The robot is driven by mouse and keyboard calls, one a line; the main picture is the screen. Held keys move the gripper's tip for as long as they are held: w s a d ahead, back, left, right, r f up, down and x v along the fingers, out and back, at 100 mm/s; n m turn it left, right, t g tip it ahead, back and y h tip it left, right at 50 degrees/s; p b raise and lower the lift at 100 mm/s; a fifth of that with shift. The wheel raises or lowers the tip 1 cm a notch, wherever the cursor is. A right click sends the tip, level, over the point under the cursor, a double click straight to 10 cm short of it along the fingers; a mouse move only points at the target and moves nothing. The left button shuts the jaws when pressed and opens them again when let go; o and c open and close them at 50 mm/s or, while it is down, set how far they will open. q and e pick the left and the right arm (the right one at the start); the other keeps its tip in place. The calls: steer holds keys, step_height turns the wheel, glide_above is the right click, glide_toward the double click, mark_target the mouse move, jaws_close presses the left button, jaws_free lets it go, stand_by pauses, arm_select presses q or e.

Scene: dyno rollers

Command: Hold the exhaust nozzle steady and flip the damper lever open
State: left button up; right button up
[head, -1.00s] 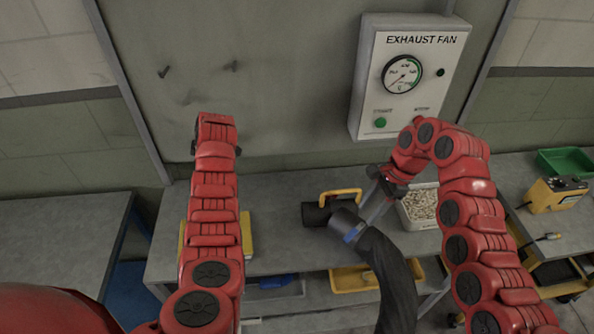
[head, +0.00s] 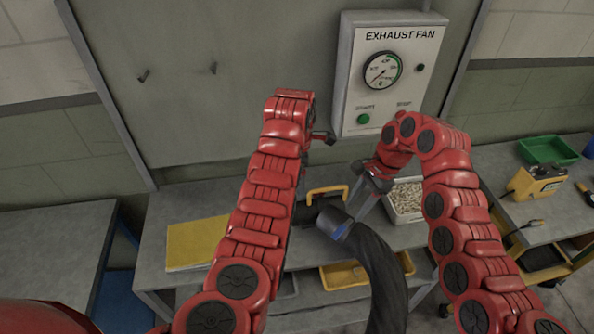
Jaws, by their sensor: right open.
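The exhaust nozzle (head: 304,214) is a dark cylinder at the end of a thick black hose (head: 378,262), lying over the middle bench. A blue-grey collar (head: 336,223) joins them. A yellow U-shaped handle (head: 341,188), which looks like the damper lever, stands above the nozzle. My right gripper (head: 359,208) is open, pointing down beside the collar on its right; I cannot tell whether it touches. My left gripper (head: 326,138) is mostly hidden behind its own red wrist, above and behind the handle. Its jaws cannot be made out. The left arm covers part of the nozzle's left side.
An exhaust fan box (head: 388,75) with a gauge and green button hangs on the wall. A tray of small pale pieces (head: 407,219) stands right of my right gripper. A yellow folder (head: 196,242) lies at the bench's left. A yellow bin (head: 350,276) sits below.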

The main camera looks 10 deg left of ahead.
mark_target(298, 206)
arm_select(q)
step_height(298, 206, down, 14)
steer(key=shift+f, duration=0.2)
stand_by(0.4)
